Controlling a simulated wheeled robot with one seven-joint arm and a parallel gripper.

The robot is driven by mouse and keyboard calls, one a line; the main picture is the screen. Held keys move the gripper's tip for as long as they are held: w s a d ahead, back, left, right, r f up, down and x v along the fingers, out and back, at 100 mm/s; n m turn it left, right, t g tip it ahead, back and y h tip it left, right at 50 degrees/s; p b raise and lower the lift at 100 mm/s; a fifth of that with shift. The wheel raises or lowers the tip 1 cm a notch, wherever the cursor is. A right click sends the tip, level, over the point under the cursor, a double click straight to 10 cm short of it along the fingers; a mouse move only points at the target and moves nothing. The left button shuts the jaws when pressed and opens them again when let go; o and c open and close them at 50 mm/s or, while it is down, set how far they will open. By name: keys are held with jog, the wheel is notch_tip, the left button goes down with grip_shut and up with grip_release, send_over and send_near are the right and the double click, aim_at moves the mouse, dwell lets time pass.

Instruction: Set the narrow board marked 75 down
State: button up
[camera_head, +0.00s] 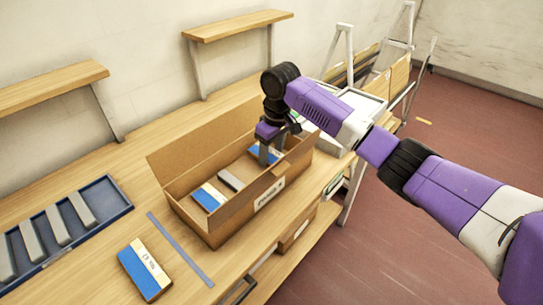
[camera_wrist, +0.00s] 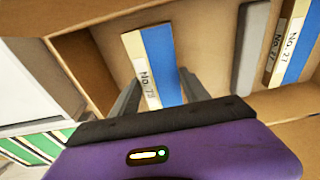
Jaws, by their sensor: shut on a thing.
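The narrow board (camera_wrist: 158,55) has a blue half and a pale half; its label reads "No. 7" with the last digit unclear. It also shows in the head view as a blue and pale piece (camera_head: 258,152) in the right part of the cardboard box (camera_head: 238,222). My gripper (camera_head: 269,158) reaches down into that box. In the wrist view my gripper (camera_wrist: 160,86) has one finger on each side of the board and is shut on it. I cannot tell whether the board touches the box floor.
Left of it in the box are a grey bar (camera_head: 231,179) and blue-and-pale boards (camera_head: 209,197). Another such board (camera_head: 145,268) lies on the bench (camera_head: 110,160). A blue tray (camera_head: 98,225) holds several grey bars. A thin blue strip (camera_head: 180,249) lies before the box.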

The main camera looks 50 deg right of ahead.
aim_at(275, 158)
jog(key=shift+f, duration=0.85)
jog(key=shift+f, duration=0.2)
jog(key=o, duration=1.5)
jog(key=shift+o, duration=0.2)
notch_tip(275, 158, up, 12)
jog(key=s, duration=0.1)
jog(key=shift+s+r+b, duration=0.2)
jog(key=shift+b, duration=0.15)
